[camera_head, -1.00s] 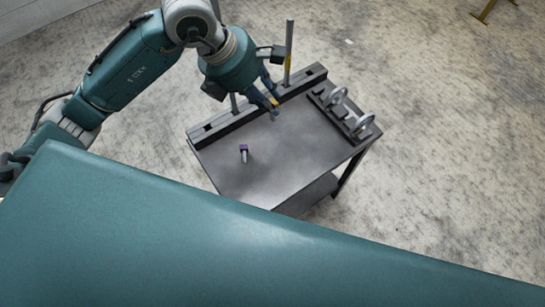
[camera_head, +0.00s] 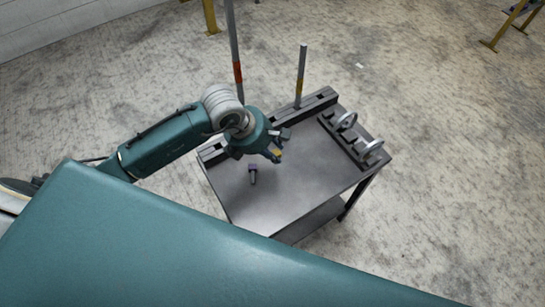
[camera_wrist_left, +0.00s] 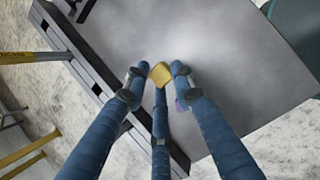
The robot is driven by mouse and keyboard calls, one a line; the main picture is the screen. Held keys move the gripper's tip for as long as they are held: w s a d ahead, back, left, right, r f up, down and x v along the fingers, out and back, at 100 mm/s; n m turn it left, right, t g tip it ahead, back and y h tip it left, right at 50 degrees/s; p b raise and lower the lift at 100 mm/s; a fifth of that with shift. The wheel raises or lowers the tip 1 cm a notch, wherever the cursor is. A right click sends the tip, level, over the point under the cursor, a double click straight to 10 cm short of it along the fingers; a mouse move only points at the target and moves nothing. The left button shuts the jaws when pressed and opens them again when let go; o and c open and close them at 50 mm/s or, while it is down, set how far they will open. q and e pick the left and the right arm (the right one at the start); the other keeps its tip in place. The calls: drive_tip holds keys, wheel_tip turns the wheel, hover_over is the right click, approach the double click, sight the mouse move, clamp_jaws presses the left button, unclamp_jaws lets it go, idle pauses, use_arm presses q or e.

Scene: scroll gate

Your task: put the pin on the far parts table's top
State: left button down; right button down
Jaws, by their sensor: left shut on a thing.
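My left gripper (camera_head: 274,155) is over the dark grey parts table (camera_head: 310,180). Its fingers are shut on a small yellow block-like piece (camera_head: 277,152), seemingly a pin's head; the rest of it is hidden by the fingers. The yellow piece (camera_wrist_left: 160,74) also shows between the fingertips in the left wrist view, with the tabletop (camera_wrist_left: 235,60) behind. My right gripper is not in view.
A dark slotted rail (camera_head: 318,101) runs along the table's back edge, with upright posts (camera_head: 301,75) there. A rack with grey rings (camera_head: 350,132) stands along the right edge. The tabletop's middle and front are clear.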

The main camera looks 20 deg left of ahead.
use_arm(q)
wheel_tip(320, 180, down, 4)
drive_tip(key=shift+f, duration=0.25)
drive_tip(key=shift+f, duration=0.2)
drive_tip(key=c, duration=1.4)
unclamp_jaws()
drive_tip(key=shift+r, duration=0.1)
drive_tip(key=shift+c, duration=0.2)
drive_tip(key=shift+r, duration=0.1)
drive_tip(key=shift+a+r, duration=0.1)
drive_tip(key=shift+r, duration=0.15)
drive_tip(key=v, duration=1.1)
drive_tip(key=shift+s+r, duration=0.25)
